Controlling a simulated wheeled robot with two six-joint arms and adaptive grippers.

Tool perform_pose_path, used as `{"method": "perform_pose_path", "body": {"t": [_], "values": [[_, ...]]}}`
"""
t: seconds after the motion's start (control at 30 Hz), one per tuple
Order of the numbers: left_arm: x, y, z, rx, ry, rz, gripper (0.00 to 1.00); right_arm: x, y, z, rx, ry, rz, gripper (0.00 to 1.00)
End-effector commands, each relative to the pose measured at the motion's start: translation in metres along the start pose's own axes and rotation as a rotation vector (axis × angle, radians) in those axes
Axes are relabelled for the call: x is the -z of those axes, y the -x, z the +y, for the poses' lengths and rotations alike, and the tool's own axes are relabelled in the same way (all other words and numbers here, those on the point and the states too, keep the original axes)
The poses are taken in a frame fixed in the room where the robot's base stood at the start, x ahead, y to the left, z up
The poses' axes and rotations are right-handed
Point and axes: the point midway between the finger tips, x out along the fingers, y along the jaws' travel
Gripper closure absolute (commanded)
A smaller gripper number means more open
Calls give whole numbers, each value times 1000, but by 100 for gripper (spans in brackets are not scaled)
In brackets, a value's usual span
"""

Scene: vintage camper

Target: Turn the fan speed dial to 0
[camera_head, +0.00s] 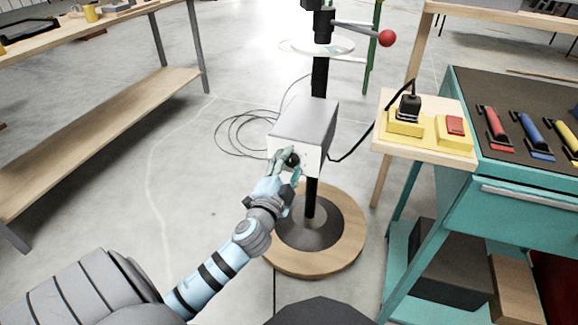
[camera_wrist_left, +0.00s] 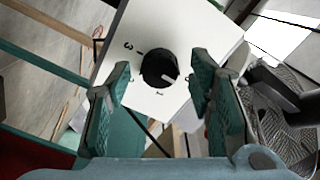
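In the head view the dial (camera_head: 292,159) shows on the front of a grey-white box (camera_head: 306,122) on a black post. My left gripper (camera_head: 289,164) is at the panel, its teal fingers open on either side of the dial in the wrist view (camera_wrist_left: 160,82), with visible gaps. My right gripper is not in view.
The post stands on a round wooden base (camera_head: 345,248). A small wooden table (camera_head: 400,147) with yellow boxes and a teal tool cabinet (camera_head: 500,215) stand to the right. A wooden workbench (camera_head: 110,125) is at left. Cables lie on the floor behind the post.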

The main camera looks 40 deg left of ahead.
Motion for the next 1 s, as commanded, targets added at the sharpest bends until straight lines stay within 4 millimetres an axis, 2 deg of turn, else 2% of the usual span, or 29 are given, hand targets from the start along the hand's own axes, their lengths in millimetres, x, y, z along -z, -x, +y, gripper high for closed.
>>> {"method": "perform_pose_path", "body": {"t": [0.2, 0.3, 0.37, 0.6, 0.7, 0.83, 1.0], "values": [[0, 0, 0, 0, 0, 0, 51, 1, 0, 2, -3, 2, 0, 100], [0, 7, 1, -2, -1, 0, 51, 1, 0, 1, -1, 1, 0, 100], [0, 17, 1, -3, -1, 1, 51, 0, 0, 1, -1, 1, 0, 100], [-1, 83, 1, -4, 1, -1, 51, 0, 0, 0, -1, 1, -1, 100], [-1, 104, 1, -3, 1, -1, 51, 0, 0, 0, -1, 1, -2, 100], [0, 119, 0, 0, 0, -1, 51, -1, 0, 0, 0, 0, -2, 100], [0, 120, 0, 0, 0, 0, 51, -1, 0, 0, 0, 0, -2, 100]]}}
